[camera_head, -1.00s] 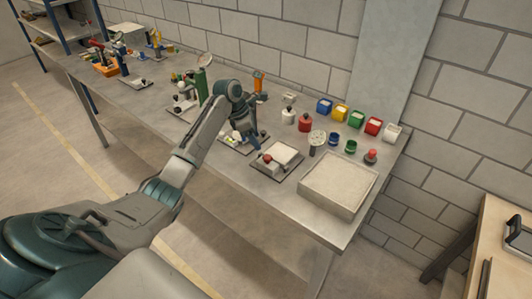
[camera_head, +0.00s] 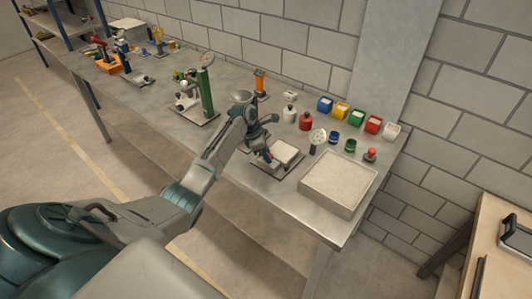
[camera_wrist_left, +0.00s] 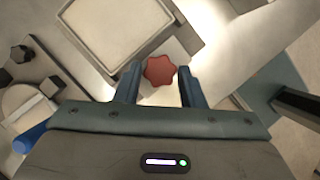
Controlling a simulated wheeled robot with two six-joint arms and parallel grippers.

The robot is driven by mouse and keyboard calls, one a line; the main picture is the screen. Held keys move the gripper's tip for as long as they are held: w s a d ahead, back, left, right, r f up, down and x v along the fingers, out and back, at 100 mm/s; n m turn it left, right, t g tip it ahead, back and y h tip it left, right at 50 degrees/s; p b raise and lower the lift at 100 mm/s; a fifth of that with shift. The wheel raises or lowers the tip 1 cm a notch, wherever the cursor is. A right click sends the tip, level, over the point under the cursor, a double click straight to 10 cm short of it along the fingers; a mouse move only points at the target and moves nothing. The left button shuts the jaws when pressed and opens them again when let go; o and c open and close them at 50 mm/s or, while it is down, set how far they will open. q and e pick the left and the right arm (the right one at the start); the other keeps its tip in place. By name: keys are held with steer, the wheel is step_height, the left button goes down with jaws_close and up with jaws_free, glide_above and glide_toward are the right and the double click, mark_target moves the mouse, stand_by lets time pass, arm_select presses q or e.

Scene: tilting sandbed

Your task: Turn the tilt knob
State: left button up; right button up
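The tilt knob is a red, lobed knob (camera_wrist_left: 159,70) on a pale block beside the sandbed. The sandbed is a small square tray with a pale rim (camera_wrist_left: 76,14), filled with light sand; it also shows in the head view (camera_head: 286,153). My left gripper (camera_wrist_left: 158,74) is open, with one blue finger on each side of the knob and only slim gaps. I cannot tell whether either finger touches it. In the head view my left gripper (camera_head: 268,161) is low at the sandbed's left side and mostly hides the knob. My right gripper is not in view.
A larger sand-filled box (camera_head: 338,180) stands right of the sandbed. A green cylinder on a stand (camera_head: 206,92) is behind left. Coloured bins (camera_head: 341,112), a red jar (camera_head: 305,121) and a round-headed tool (camera_head: 318,137) stand behind. A dark knob (camera_wrist_left: 22,53) is left in the wrist view.

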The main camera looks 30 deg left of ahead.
arm_select(q)
steer(key=c, duration=0.5)
steer(key=shift+o, duration=0.2)
